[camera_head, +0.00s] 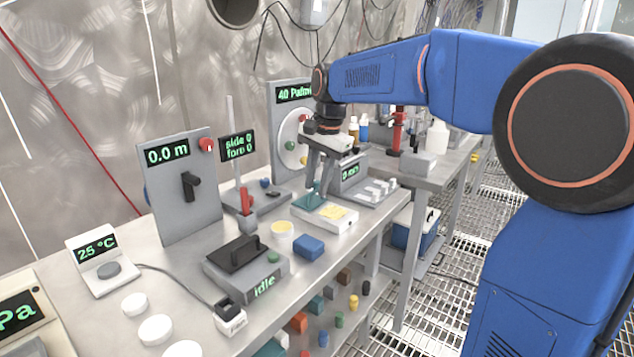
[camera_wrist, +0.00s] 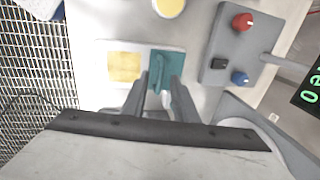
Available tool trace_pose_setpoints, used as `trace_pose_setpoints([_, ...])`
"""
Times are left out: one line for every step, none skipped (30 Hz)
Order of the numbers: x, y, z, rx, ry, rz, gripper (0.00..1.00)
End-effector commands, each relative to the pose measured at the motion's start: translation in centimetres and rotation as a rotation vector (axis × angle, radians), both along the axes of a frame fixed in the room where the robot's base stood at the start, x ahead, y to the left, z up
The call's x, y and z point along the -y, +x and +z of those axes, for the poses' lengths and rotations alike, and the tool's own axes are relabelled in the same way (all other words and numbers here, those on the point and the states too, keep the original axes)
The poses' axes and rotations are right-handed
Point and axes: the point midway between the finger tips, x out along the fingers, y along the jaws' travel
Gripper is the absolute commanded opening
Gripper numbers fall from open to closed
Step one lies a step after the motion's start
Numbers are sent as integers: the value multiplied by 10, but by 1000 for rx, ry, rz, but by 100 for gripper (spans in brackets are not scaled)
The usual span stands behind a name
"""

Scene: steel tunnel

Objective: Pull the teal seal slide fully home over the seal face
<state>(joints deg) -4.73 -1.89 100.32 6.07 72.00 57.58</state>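The teal seal slide (camera_head: 309,202) lies on the left part of a low white block (camera_head: 338,222) near the bench's front edge. A yellow seal face (camera_head: 333,212) shows bare beside it. In the wrist view the slide (camera_wrist: 166,62) is right of the yellow face (camera_wrist: 124,66), and an upright teal handle stands on it. My gripper (camera_head: 317,187) points down over the slide. Its fingertips (camera_wrist: 161,76) are apart, one on each side of the handle, with a gap visible. Any contact with the handle is hard to tell.
A blue block (camera_head: 309,247) and a yellow-topped round pot (camera_head: 282,229) stand left of the white block. A grey device with white keys (camera_head: 376,190) stands to the right. The bench edge is close in front.

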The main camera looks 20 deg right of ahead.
Motion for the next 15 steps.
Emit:
trace_pose_setpoints([0, 0, 0, 0, 0, 0, 26])
trace_pose_setpoints([0, 0, 0, 0, 0, 0, 26])
trace_pose_setpoints([0, 0, 0, 0, 0, 0, 19])
trace_pose_setpoints([0, 0, 0, 0, 0, 0, 12])
trace_pose_setpoints([0, 0, 0, 0, 0, 0, 5])
trace_pose_setpoints([0, 0, 0, 0, 0, 0, 0])
trace_pose_setpoints([0, 0, 0, 0, 0, 0, 0])
trace_pose_setpoints([0, 0, 0, 0, 0, 0, 0])
trace_pose_setpoints([0, 0, 0, 0, 0, 0, 0])
trace_pose_setpoints([0, 0, 0, 0, 0, 0, 0])
trace_pose_setpoints([0, 0, 0, 0, 0, 0, 0])
trace_pose_setpoints([0, 0, 0, 0, 0, 0, 0])
trace_pose_setpoints([0, 0, 0, 0, 0, 0, 0])
trace_pose_setpoints([0, 0, 0, 0, 0, 0, 0])
trace_pose_setpoints([0, 0, 1, 0, 0, 0, 0])
